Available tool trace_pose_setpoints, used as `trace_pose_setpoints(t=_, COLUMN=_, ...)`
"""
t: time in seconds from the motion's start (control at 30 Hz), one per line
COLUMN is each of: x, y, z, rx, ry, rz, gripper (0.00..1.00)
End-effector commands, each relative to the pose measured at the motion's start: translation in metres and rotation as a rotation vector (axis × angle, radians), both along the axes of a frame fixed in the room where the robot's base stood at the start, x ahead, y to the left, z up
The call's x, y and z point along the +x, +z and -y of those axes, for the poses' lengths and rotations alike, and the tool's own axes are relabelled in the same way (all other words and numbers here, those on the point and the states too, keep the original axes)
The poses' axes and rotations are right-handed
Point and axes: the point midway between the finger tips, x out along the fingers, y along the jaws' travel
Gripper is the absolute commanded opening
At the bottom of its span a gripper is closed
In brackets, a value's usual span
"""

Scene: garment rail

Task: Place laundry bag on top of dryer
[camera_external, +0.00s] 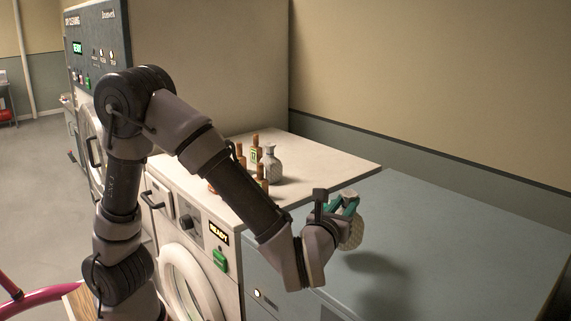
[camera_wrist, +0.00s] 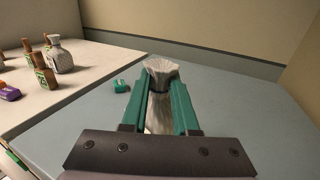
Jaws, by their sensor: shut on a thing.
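My gripper (camera_external: 345,203) has teal fingers and is shut on the neck of a pale, patterned laundry bag (camera_external: 353,232). In the wrist view the bag's flared top (camera_wrist: 162,68) stands up between the fingers (camera_wrist: 163,88), and part of its body shows below. The bag hangs over a blue-grey machine top (camera_external: 460,225), with a dark shadow beneath it. A gap under the bag is hard to judge. Left of it stands a white machine (camera_external: 200,215) with a round door and a lit READY display. I cannot tell which machine is the dryer.
Several brown bottles (camera_wrist: 42,72) and a similar pale, patterned bag or vase (camera_external: 271,166) stand on the white top. A purple item (camera_wrist: 9,94) lies there too. A wall runs behind.

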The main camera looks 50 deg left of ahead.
Motion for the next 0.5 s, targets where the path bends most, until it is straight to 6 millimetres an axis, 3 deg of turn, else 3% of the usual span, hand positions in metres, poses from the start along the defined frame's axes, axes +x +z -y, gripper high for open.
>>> trace_pose_setpoints(t=0.3, x=0.0, y=-0.036, z=0.0, rx=0.004, ry=-0.001, rz=-0.002, gripper=0.0)
trace_pose_setpoints(t=0.5, x=0.0, y=-0.039, z=0.0, rx=-0.001, ry=0.0, rz=0.001, gripper=0.0)
